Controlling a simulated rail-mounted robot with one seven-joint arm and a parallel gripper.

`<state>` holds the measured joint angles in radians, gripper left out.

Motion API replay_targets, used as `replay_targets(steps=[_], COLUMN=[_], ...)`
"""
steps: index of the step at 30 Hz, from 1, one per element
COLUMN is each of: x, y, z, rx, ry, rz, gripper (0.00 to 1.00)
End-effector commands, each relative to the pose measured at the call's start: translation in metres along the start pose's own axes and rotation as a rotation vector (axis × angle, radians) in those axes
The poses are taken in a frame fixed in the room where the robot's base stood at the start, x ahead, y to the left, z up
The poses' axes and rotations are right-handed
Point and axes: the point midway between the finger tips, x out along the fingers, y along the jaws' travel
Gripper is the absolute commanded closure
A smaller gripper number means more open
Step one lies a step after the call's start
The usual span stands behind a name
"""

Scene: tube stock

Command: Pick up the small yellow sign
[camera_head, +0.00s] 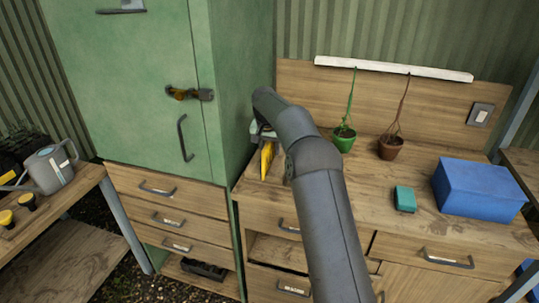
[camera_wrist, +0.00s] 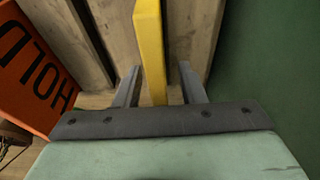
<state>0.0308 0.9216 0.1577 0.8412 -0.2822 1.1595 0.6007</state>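The small yellow sign (camera_wrist: 150,40) stands edge-on as a narrow upright strip in the wrist view. It also shows in the head view as a yellow piece (camera_head: 267,160) on the counter beside the green cabinet. My gripper (camera_wrist: 159,75) is open, with one finger on each side of the yellow sign. A gap shows between the sign and each finger, so it is not clamped. In the head view my arm hides most of the gripper and part of the sign.
An orange sign lettered HOLD (camera_wrist: 35,65) stands close left of my gripper in the wrist view. The green cabinet (camera_head: 237,90) is close by. A green pot (camera_head: 343,143), brown pot (camera_head: 391,148), teal block (camera_head: 405,199) and blue box (camera_head: 478,188) sit farther right on the counter.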

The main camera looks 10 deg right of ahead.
Motion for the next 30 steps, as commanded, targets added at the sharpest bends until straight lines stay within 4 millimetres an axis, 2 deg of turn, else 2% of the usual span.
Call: replay_targets(steps=[7,11,23,30], x=[0.002,0.002,-0.001,-0.021], y=[0.000,0.000,0.000,-0.001], z=[0.000,0.000,-0.001,-0.007], rx=[0.000,0.000,0.000,-0.001], ry=[0.001,0.001,0.002,0.003], rz=[-0.001,-0.001,-0.001,-0.002], gripper=[0.64,1.00,1.00,1.00])
